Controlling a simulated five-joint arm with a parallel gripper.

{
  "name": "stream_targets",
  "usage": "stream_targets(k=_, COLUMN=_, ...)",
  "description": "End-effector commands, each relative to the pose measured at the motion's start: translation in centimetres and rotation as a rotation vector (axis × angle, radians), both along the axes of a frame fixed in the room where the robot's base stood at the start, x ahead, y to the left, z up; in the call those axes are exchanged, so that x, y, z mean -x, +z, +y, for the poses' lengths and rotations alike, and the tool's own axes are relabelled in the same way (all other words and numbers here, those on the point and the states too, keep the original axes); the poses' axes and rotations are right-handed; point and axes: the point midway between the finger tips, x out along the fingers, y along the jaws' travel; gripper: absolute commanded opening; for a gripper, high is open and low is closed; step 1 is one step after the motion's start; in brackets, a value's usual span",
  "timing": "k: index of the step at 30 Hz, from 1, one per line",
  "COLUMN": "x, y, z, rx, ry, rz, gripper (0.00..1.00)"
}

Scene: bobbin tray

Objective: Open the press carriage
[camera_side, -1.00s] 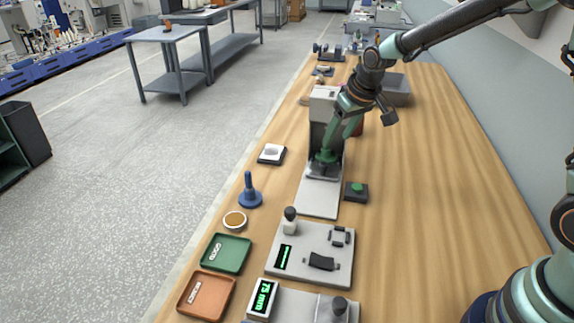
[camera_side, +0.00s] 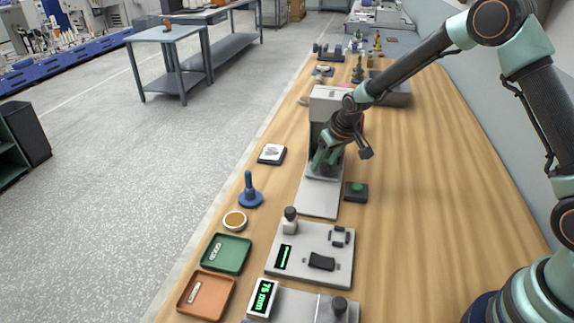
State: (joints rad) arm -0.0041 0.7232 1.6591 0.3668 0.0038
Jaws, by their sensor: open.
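The press (camera_side: 327,101) is a pale upright housing on a long light base plate (camera_side: 318,200), in the middle of the side view. Its carriage sits low at the front of the housing, largely hidden behind my fingers; I cannot tell its exact position. My gripper (camera_side: 322,163) is open, pointing down at the front of the press just above the base plate. Whether its fingers touch the carriage is not clear.
A dark box with a green button (camera_side: 357,191) stands right of the base plate. A grey fixture plate (camera_side: 312,268) lies nearer, with a green tray (camera_side: 226,252) and an orange tray (camera_side: 206,296) to its left. A blue peg stand (camera_side: 249,193) is left. The table's right side is clear.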

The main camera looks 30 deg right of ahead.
Motion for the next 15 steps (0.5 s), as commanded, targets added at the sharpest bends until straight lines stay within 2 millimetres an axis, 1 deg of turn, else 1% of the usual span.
stream_targets(k=4, x=-0.01, y=0.03, z=0.00, rx=0.000, ry=0.000, rz=0.000, gripper=0.61)
stream_targets(k=5, x=-0.01, y=0.03, z=0.00, rx=0.000, ry=0.000, rz=0.000, gripper=0.58)
stream_targets(k=6, x=-0.01, y=0.04, z=0.00, rx=0.000, ry=0.000, rz=0.000, gripper=0.42)
stream_targets(k=8, x=-0.01, y=0.04, z=0.00, rx=0.000, ry=0.000, rz=0.000, gripper=0.19)
stream_targets(k=9, x=0.00, y=0.04, z=0.00, rx=0.000, ry=0.000, rz=0.000, gripper=0.04)
stream_targets(k=10, x=0.00, y=0.04, z=0.00, rx=0.000, ry=0.000, rz=0.000, gripper=0.00)
stream_targets(k=15, x=0.00, y=0.05, z=0.00, rx=0.000, ry=0.000, rz=0.000, gripper=0.00)
